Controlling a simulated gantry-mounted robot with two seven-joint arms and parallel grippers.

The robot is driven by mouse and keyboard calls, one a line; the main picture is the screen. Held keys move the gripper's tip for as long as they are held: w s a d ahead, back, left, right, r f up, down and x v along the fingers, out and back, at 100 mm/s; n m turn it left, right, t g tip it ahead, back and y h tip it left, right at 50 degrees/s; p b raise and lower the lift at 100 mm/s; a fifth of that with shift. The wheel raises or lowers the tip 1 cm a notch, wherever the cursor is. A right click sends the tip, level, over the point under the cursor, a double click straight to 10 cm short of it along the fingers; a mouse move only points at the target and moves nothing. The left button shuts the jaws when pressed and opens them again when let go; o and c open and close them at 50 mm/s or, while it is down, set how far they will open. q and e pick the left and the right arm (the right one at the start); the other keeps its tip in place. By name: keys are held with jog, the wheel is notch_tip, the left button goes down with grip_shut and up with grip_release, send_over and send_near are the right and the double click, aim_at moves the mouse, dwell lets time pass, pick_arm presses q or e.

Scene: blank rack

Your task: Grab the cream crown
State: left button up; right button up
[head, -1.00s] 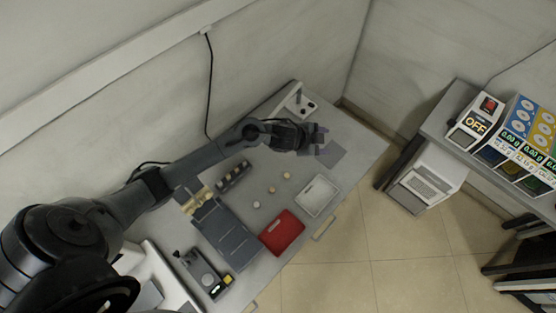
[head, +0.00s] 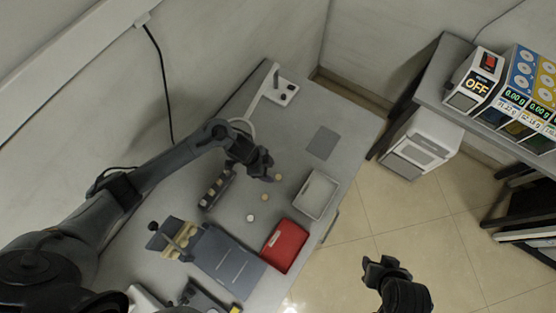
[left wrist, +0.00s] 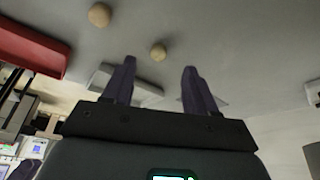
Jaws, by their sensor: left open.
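Three small round pieces lie in a slanting row on the grey table: a cream-tan one (head: 278,177), a tan one (head: 264,197) and a whitish one (head: 250,217). They are too small to tell surely which is the cream crown. My left gripper (head: 267,174) is open and empty, right beside the farthest piece. In the left wrist view, one round piece (left wrist: 158,52) shows ahead between the open fingertips, apart from them, and another (left wrist: 100,14) lies farther left. My right gripper (head: 386,268) is over the floor at lower right; its jaws are unclear.
A pale tray (head: 334,187) and a red box (head: 304,236) lie right of the pieces. A dark rack (head: 216,188) stands to the left, a grey-blue case (head: 225,268) nearer. A flat grey pad (head: 324,143) and white device (head: 281,98) sit at the far end.

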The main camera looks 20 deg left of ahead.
aim_at(276, 176)
pick_arm(q)
jog(key=shift+b+x, duration=0.4)
jog(key=shift+x, duration=2.3)
grip_shut()
